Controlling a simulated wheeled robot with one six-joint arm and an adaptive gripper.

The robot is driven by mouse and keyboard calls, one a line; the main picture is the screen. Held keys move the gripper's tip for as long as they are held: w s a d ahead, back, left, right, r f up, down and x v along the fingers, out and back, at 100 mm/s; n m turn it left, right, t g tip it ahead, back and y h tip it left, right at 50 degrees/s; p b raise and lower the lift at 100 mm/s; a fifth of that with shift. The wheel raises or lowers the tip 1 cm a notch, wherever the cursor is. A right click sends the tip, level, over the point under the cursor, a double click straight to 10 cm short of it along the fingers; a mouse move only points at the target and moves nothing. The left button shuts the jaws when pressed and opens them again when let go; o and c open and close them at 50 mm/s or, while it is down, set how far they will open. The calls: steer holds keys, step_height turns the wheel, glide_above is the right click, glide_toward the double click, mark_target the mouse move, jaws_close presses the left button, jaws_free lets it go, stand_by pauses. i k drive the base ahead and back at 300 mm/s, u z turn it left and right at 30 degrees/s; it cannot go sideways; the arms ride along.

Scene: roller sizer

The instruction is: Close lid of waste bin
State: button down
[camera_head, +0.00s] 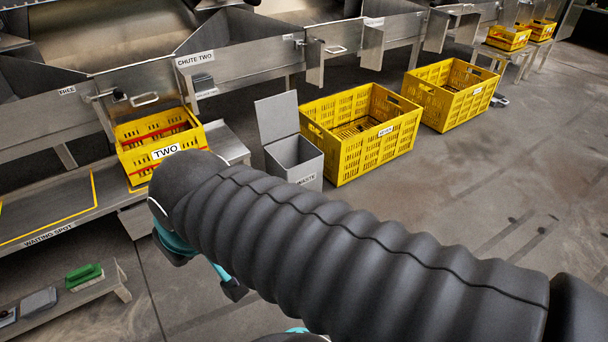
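The grey waste bin (308,168) stands on the floor at the upper middle of the head view, with a label on its front. Its lid (277,118) is open and stands upright at the bin's back left edge. The bin's inside shows from above. My dark ribbed arm crosses in front, below the bin. The end of my arm shows only in part as teal and black pieces, and what looks like my gripper (234,290) is low in the picture, nearer than the bin and apart from it. Its fingers are mostly hidden behind the arm.
A large yellow crate (343,158) stands close to the bin's right, with another (462,113) beyond. A yellow crate labelled TWO (167,152) sits on a metal bench at left, under the chutes (245,62). A low shelf (68,300) holds a green brush. Floor at right is free.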

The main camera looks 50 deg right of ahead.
mark_target(277, 116)
steer(key=z, duration=1.95)
steer(key=i, duration=1.2)
steer(key=u, duration=0.2)
